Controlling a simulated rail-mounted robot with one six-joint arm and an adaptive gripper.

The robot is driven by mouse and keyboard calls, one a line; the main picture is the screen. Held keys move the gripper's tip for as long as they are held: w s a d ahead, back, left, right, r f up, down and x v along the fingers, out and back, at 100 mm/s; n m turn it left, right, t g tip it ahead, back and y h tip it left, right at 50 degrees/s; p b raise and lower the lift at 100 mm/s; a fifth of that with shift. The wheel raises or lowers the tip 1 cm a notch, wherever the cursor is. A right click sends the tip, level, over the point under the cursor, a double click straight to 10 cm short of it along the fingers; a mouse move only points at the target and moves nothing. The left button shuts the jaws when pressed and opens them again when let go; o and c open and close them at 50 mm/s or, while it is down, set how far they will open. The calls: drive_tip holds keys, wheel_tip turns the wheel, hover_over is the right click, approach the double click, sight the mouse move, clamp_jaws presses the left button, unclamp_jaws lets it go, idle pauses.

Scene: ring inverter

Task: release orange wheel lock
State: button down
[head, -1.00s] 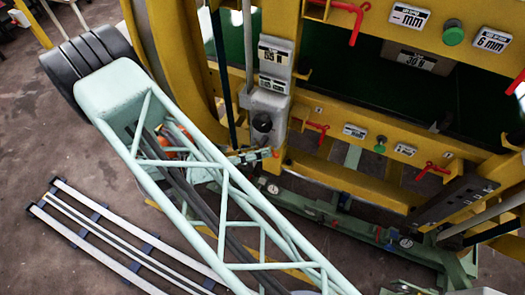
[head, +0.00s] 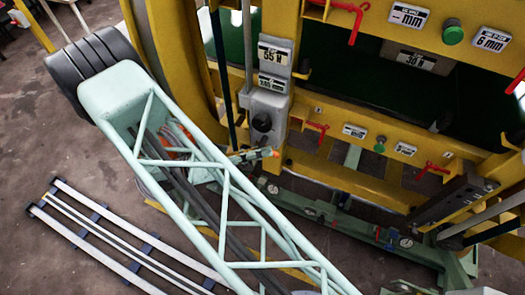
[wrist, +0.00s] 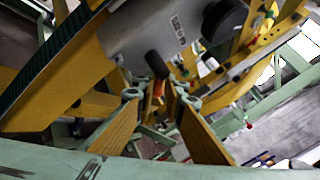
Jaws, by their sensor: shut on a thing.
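A grey box with a black round knob (head: 262,122) and a display (head: 274,53) is mounted on the yellow frame. A small orange piece (head: 275,153) shows below the knob at the end of my gripper (head: 256,156). In the wrist view my gripper (wrist: 161,104) reaches up under the grey box (wrist: 170,30). Its two long yellow-brown fingers come close together around a small orange-red piece (wrist: 161,88), which I take for the wheel lock. A dark cylinder (wrist: 157,65) sits just above it. The contact itself is small and partly hidden.
The yellow frame (head: 330,175) and its red handles (head: 433,171) stand close on the right. A green base rail (head: 330,218) runs below. White rails (head: 110,240) lie on the floor at the left. My pale green lattice arm hides much of the middle.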

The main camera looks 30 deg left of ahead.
drive_tip(key=shift+d+n+t+h+b, duration=0.1)
drive_tip(key=shift+n+t+h+b, duration=0.35)
drive_tip(key=shift+n+t, duration=0.4)
drive_tip(key=c, duration=2.7)
unclamp_jaws()
drive_tip(key=shift+c, duration=0.2)
drive_tip(key=v, duration=1.2)
drive_tip(key=shift+w, duration=0.15)
